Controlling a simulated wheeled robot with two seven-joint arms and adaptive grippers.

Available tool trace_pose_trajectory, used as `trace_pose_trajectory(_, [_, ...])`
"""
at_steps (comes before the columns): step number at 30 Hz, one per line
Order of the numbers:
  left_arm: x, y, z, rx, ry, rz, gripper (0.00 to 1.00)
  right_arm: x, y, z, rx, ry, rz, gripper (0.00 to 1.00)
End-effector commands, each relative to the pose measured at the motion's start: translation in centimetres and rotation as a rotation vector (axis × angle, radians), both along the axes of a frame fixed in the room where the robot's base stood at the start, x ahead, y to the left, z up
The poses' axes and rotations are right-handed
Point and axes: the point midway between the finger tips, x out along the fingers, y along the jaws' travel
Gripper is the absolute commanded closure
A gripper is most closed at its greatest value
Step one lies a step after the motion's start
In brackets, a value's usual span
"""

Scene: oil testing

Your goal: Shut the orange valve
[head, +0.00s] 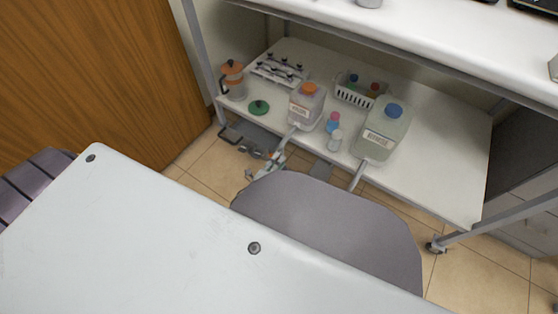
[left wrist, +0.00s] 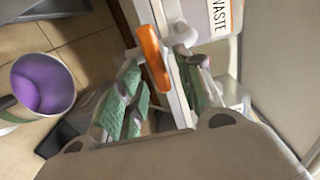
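The orange valve (left wrist: 153,57) is a flat handle in the left wrist view, on a pale spout by a container labelled "WASTE" (left wrist: 222,15). My left gripper (left wrist: 160,75) is open, with green-padded fingers on either side of the handle. I cannot tell whether they touch it. In the head view the left gripper (head: 268,165) is at the shelf's front edge, near the spout of the orange-capped container (head: 306,104). My right gripper is not in view.
A larger blue-capped container (head: 383,130) with its own spout stands to the right on the lower shelf (head: 440,175). Small bottles (head: 333,122), a white basket (head: 352,97) and an orange-lidded jug (head: 232,82) share it. A purple-lined vessel (left wrist: 42,85) is left of the gripper.

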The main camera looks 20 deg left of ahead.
Motion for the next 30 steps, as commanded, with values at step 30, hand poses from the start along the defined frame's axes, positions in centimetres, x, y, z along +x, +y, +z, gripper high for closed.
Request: trace_pose_trajectory(30, [-9.9,1.4,0.0,0.001,0.000,0.000,0.64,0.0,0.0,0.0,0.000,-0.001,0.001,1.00])
